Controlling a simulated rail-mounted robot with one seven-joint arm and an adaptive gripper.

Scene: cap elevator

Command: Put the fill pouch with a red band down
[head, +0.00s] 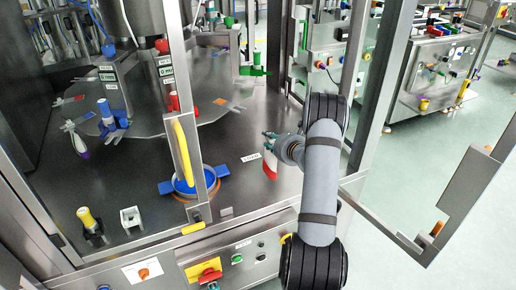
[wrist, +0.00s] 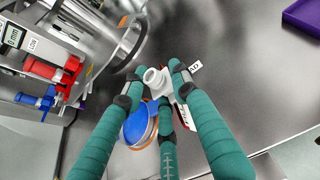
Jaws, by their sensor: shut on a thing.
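My gripper (head: 269,138) is inside the machine's open front, above the right part of the steel deck (head: 235,140). Its teal fingers (wrist: 157,84) are shut around a white pouch. The pouch's red part (head: 270,168) hangs below the fingers in the head view. In the wrist view, its white spout (wrist: 153,77) points up between the fingertips, and a red edge shows beside the right finger. The fingers hide most of the pouch. I cannot tell whether its bottom touches the deck. A small white label (head: 251,157) lies just left of the pouch.
A blue round lid-like part (head: 186,186) with an orange rim is to the left, behind a yellow door handle (head: 182,150). Door posts stand on both sides. A purple tray (wrist: 303,17) shows in the wrist view.

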